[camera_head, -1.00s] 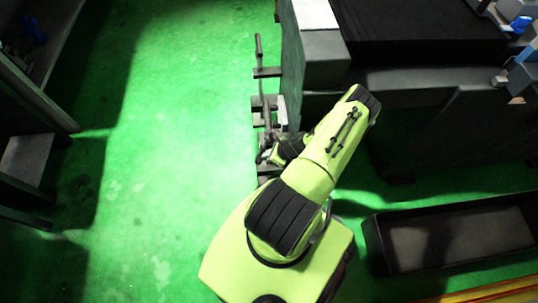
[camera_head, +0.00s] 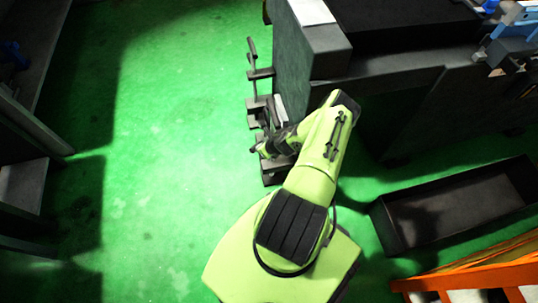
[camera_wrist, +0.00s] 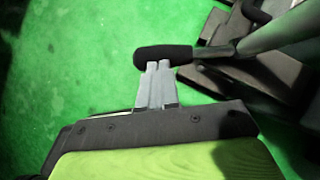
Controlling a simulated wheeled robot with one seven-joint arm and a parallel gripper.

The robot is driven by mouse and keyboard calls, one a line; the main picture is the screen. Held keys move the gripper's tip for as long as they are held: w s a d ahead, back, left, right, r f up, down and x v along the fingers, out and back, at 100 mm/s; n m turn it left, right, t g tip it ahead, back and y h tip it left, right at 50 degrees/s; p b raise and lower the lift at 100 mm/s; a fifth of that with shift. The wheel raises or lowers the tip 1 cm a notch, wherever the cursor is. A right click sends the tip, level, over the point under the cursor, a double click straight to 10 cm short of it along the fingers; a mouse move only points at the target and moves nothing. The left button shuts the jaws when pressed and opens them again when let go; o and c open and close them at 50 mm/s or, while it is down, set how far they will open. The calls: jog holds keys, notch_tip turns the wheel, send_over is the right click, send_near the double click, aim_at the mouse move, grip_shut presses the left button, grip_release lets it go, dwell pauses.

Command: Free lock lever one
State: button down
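A lock lever with a black rounded grip (camera_wrist: 164,56) and a dark rod lies across the wrist view. My gripper's two grey fingers (camera_wrist: 158,66) are side by side, nearly touching, with their tips at the grip's near edge. The fingers do not straddle the grip; whether they touch it I cannot tell. In the head view, an upright lever (camera_head: 252,51) stands on a bracket at the left side of the dark machine (camera_head: 400,105). My gripper is by the lower brackets there, its fingers too small to make out. Which lever is number one I cannot tell.
Dark stepped brackets (camera_head: 262,107) project from the machine's left side. A black open tray (camera_head: 455,205) is on the floor at right, with an orange frame (camera_head: 480,277) below it. Shelving (camera_head: 25,130) stands at far left. Green floor between is clear.

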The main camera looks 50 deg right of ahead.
aim_at(255, 145)
jog(key=shift+w+a+f+m, duration=0.1)
jog(key=shift+w+m, duration=0.05)
jog(key=shift+w, duration=0.55)
jog(key=shift+w+a+m, duration=0.1)
jog(key=shift+w+m, duration=0.05)
jog(key=shift+w, duration=0.65)
